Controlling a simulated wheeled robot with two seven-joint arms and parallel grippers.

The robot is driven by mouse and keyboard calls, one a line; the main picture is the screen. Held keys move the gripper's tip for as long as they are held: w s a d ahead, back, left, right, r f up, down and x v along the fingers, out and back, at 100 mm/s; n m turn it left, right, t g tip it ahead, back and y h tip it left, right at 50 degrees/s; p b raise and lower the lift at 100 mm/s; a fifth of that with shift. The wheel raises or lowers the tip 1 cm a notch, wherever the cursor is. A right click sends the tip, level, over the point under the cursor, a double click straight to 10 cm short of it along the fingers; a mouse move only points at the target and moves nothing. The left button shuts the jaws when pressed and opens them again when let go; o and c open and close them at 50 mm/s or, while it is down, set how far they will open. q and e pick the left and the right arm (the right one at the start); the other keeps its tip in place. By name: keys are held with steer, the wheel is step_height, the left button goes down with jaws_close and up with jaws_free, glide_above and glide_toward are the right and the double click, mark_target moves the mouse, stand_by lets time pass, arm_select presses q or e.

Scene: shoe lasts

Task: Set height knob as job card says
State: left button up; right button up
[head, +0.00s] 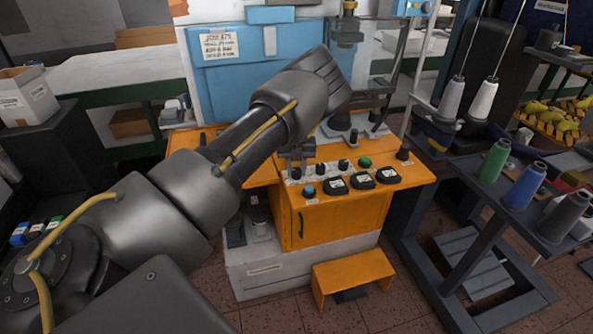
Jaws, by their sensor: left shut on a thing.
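An orange machine (340,215) carries a control panel with several small black knobs (343,165), a green button (365,161) and a blue button (308,191). My left arm reaches across from the lower left. My left gripper (297,166) points down at the left part of the panel and is shut on a black knob there, which its fingers mostly hide. The knob labels are too small to read, so I cannot tell which one is the height knob. A job card (219,46) is fixed to the blue board; its print is too blurred to read. My right gripper is out of view.
Black square dials (362,181) with white faces sit along the panel's front. Thread cones, green (494,160) and blue (525,186), stand on a dark rack at the right. An orange step (352,272) stands on the tiled floor in front.

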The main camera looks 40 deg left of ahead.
arm_select(q)
steer(key=shift+n, duration=1.5)
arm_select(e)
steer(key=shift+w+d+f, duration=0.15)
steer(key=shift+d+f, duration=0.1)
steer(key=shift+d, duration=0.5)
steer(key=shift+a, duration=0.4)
arm_select(q)
steer(key=o, duration=1)
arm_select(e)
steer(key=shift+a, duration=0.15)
